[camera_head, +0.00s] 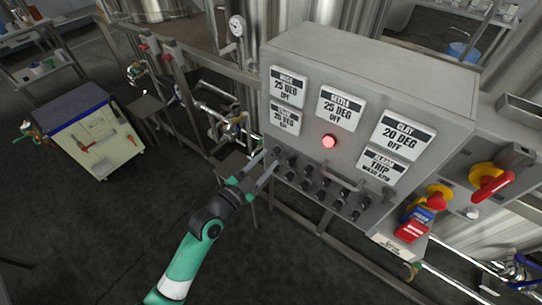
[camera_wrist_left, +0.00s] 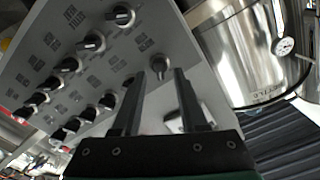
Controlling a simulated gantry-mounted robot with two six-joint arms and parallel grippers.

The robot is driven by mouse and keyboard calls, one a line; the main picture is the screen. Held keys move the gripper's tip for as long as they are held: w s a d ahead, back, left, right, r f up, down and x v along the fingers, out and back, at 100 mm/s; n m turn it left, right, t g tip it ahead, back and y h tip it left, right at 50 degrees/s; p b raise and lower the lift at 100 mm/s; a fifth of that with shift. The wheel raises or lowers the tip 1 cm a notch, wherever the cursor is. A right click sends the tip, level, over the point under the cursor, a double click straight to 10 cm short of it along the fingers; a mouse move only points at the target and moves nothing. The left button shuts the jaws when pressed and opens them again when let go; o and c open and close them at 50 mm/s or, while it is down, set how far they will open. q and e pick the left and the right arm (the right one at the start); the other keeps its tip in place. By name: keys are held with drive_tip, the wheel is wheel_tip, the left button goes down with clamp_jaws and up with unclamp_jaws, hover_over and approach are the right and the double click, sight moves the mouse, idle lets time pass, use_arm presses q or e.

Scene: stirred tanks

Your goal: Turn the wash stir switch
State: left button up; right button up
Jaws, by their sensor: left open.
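A grey control panel (camera_head: 345,120) carries rows of small dark rotary switches (camera_head: 318,185) on its lower front face. Their labels are too small to read, so I cannot tell which is the wash stir switch. My left gripper (camera_head: 267,171) is open at the left end of the switch rows. In the left wrist view, one switch (camera_wrist_left: 159,64) shows between the open fingertips of the left gripper (camera_wrist_left: 159,76). I cannot tell whether the fingers touch it. Other switches (camera_wrist_left: 93,42) lie left of the fingers. My right gripper is not in view.
A wash display (camera_head: 288,87) reads 25 DEG OFF, and a red lamp (camera_head: 329,141) is lit. A handle bar (camera_head: 342,180) sticks out above the switches. Red and yellow rotary handles (camera_head: 490,182) stand to the right. A steel tank (camera_wrist_left: 240,50) is beside the panel.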

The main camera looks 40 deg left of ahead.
sight(276, 152)
use_arm(q)
drive_tip(key=shift+w+a, duration=0.2)
drive_tip(key=shift+w, duration=1.1)
clamp_jaws()
drive_tip(key=shift+n, duration=0.4)
drive_tip(key=n+p, duration=0.1)
drive_tip(key=n, duration=0.4)
drive_tip(key=shift+r, duration=0.1)
drive_tip(key=n+p, duration=0.2)
drive_tip(key=n, duration=0.4)
drive_tip(key=shift+n, duration=0.3)
